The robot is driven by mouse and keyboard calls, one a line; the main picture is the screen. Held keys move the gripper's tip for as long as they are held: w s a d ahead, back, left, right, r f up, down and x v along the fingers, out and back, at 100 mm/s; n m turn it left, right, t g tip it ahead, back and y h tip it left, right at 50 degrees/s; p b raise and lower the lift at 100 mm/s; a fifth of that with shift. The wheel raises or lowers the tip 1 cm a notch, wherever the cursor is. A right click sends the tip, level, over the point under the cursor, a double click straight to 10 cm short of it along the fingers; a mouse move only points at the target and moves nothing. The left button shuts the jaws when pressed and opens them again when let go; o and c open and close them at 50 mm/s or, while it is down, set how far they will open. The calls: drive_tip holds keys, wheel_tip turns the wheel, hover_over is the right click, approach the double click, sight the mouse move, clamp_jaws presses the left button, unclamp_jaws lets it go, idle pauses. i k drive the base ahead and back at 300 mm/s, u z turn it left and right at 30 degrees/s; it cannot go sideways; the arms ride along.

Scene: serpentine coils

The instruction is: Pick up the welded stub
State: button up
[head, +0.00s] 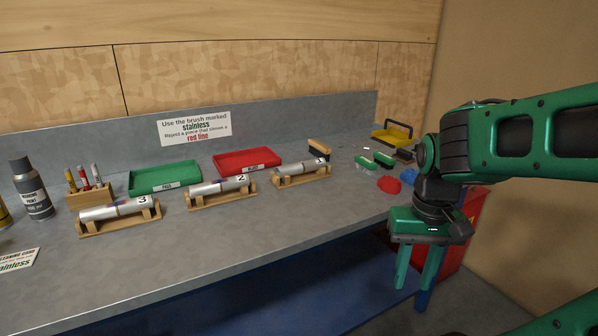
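Three welded metal stubs lie on wooden cradles along the bench. The stub in the cradle marked 3 (117,208) is at the left, the stub in the cradle marked 2 (210,188) is in the middle, and the stub in the cradle marked 1 (294,168) is at the right. Each has a darker discoloured band near its weld; fine marks are too small to tell. My gripper (412,296) points down off the bench's front edge at the right, well apart from all the stubs. Its green fingers are spread, with nothing between them.
Behind the stubs are a green tray (165,190) and a red tray (247,169). Brushes (384,159), a red item (389,185) and a yellow holder (379,138) are at the right. A spray can (33,190) and a marker block (90,196) stand left. The front strip is mostly clear.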

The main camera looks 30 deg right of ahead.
sight(301, 167)
drive_tip(key=z, duration=0.05)
drive_tip(key=i, duration=1)
drive_tip(key=u, duration=0.05)
